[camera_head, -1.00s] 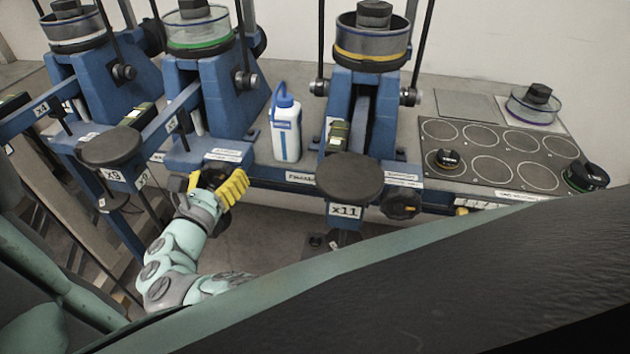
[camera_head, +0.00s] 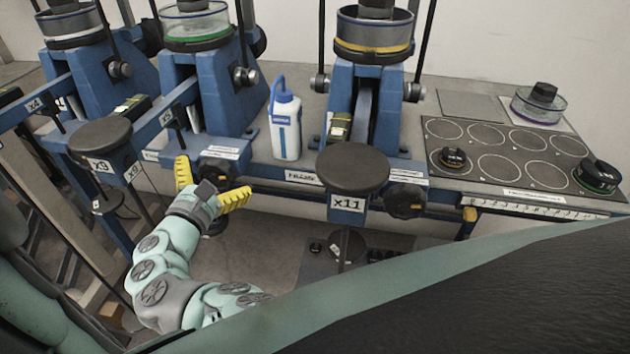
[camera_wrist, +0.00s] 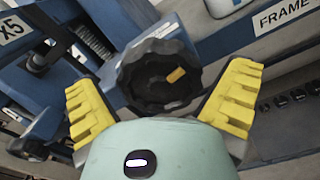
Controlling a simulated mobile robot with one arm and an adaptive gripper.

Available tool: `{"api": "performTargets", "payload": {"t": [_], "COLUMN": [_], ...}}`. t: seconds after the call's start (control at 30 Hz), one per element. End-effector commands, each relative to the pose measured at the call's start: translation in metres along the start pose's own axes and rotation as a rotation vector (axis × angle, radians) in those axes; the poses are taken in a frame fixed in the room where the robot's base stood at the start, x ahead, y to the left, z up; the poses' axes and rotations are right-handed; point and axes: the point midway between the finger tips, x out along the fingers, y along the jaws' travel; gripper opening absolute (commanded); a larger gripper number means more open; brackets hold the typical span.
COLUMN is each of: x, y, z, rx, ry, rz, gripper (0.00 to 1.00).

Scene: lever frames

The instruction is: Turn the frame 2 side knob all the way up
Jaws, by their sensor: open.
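A dark, lobed side knob (camera_head: 218,168) sits on the front of the blue frame in the middle-left of the head view. The same knob (camera_wrist: 150,82) is central in the wrist view, with a small orange mark on its face. My gripper (camera_head: 211,180) is open, its yellow fingers spread wide in front of the knob. In the wrist view, my gripper (camera_wrist: 164,80) has one finger on either side of the knob, with gaps visible. A label starting "FRAME" (camera_wrist: 283,14) is cut off at the right edge, so its number is hidden.
Another dark knob (camera_head: 405,200) is on the frame at right, beside a round black weight hanger marked x11 (camera_head: 352,170). A white bottle with a blue cap (camera_head: 285,125) stands between the frames. A hanger marked x9 (camera_head: 106,139) is at left.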

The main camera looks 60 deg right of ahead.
Motion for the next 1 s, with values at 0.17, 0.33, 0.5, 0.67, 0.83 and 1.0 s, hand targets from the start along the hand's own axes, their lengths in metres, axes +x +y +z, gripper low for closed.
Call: {"api": "performTargets", "payload": {"t": [0.17, 0.33, 0.5, 0.67, 0.83, 1.0], "x": [-0.018, -0.038, -0.054, -0.06, -0.06, -0.06], "y": [0.001, 0.0, 0.0, -0.001, -0.003, -0.004], "z": [-0.002, -0.003, -0.002, -0.001, -0.002, -0.002], "rx": [-0.002, -0.003, -0.002, -0.007, -0.015, -0.019], "ry": [0.005, 0.004, 0.001, 0.003, 0.005, 0.007], "rz": [0.006, 0.005, 0.005, 0.005, 0.005, 0.005], "gripper": [1.0, 1.0, 1.0, 1.0, 1.0, 1.0]}}
